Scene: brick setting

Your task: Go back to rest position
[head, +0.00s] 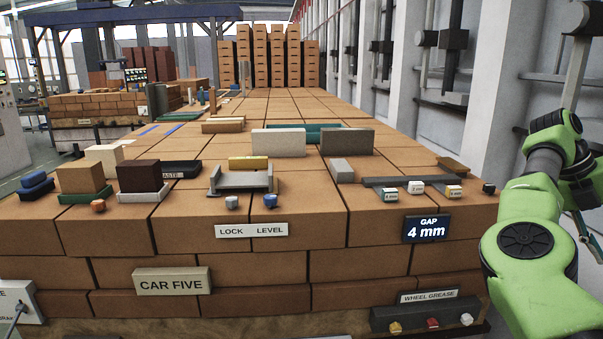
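A green and dark grey arm of mine (530,245) is bent at the right edge of the head view, to the right of the brick stack (300,205). Parts of it run out of the picture, and I cannot make out any gripper fingers on it. No arm comes in from the left, so my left gripper is out of view. Nothing visible of the arm holds an object.
Blocks stand on the stack: a brown block (80,177), a dark brown block (140,176), a white slab (278,142) and a grey slab (346,141). A grey channel fixture (241,180) is at the middle. Signs and a button box (425,314) are on the front face.

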